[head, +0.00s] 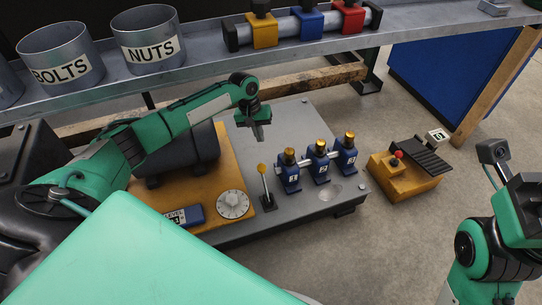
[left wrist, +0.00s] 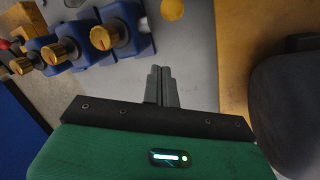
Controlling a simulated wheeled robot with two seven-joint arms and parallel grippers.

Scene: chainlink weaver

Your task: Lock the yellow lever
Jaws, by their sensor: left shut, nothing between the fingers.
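The yellow lever (head: 266,186) is a thin grey rod with a yellow knob on a small dark base, leaning slightly left on the grey plate in the head view.
Several blue units with yellow knobs (head: 319,158) stand right of the lever. A white dial (head: 232,204) and a blue level display (head: 183,215) lie to its left. A dark cylinder (head: 180,152) sits behind them. A shelf (head: 200,70) with bins spans the back. A yellow pedal box (head: 404,185) stands right.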

